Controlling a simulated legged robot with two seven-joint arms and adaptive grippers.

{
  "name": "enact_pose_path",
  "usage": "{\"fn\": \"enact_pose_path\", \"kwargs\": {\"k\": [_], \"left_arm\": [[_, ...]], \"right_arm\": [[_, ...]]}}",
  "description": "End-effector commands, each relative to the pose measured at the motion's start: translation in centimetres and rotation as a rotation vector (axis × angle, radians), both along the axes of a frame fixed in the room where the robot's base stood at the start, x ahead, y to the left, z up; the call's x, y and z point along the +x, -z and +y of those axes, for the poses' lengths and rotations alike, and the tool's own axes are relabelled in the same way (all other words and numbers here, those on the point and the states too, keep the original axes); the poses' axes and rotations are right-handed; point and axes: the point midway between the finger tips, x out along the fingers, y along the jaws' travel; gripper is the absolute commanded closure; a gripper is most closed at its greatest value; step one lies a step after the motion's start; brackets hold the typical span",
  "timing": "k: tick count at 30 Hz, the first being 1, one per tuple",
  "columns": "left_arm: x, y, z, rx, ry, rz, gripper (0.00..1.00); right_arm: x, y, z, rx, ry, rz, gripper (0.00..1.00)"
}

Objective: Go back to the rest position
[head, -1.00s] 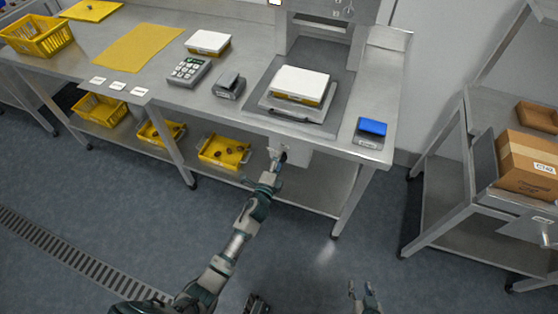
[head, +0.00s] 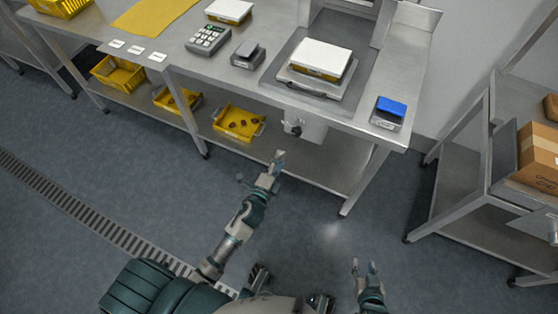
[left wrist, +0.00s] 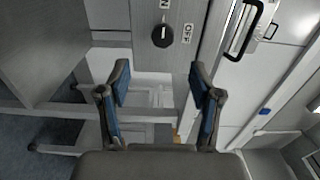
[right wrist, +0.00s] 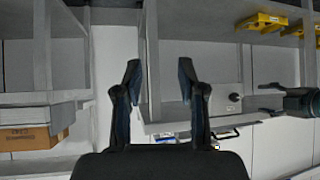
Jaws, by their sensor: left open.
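My left gripper (head: 274,162) is in front of the steel table, below its front edge and clear of it. In the left wrist view its two fingers (left wrist: 160,84) are apart with nothing between them. A black rotary knob (left wrist: 163,36) with an OFF label sits on a grey box ahead of it. The knob also shows under the table edge in the head view (head: 296,129). My right gripper (head: 368,268) is low at the bottom right over the floor. In the right wrist view its fingers (right wrist: 158,78) are apart and empty.
The steel table (head: 225,88) carries a scale (head: 318,66), a keypad device (head: 208,39) and a blue-topped device (head: 390,110). Yellow crates (head: 238,125) stand on its lower shelf. A side rack (head: 500,165) with a cardboard box (head: 540,150) stands right. The floor between is clear.

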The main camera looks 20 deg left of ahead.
Motion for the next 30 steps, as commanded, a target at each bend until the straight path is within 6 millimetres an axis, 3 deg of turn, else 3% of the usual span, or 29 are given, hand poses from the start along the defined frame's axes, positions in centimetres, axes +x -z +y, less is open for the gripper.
{"fn": "enact_pose_path", "kwargs": {"k": [14, 17, 18, 20, 23, 27, 30], "left_arm": [[-0.1, 0.4, 0.1, -0.017, -0.005, 0.017, 0.35], [-1.0, 2.6, 0.7, -0.114, -0.039, 0.109, 0.35], [-1.8, 4.3, 1.1, -0.179, -0.066, 0.173, 0.35], [-3.7, 7.5, 1.8, -0.301, -0.123, 0.292, 0.35], [-8.7, 13.8, 2.6, -0.524, -0.261, 0.521, 0.35], [-18.0, 21.2, 2.9, -0.790, -0.501, 0.814, 0.35], [-24.8, 24.7, 2.5, -0.928, -0.673, 0.978, 0.35]], "right_arm": [[0.0, 0.3, 0.0, -0.002, 0.000, 0.008, 0.60], [-0.2, 2.0, -0.1, -0.015, 0.000, 0.055, 0.60], [-0.4, 3.2, -0.2, -0.024, 0.001, 0.088, 0.60], [-1.0, 5.5, -0.4, -0.039, 0.002, 0.150, 0.60], [-2.9, 10.0, -1.0, -0.069, 0.003, 0.271, 0.60], [-6.6, 15.6, -2.1, -0.107, 0.006, 0.434, 0.60], [-9.6, 18.6, -2.9, -0.128, 0.007, 0.534, 0.60]]}}
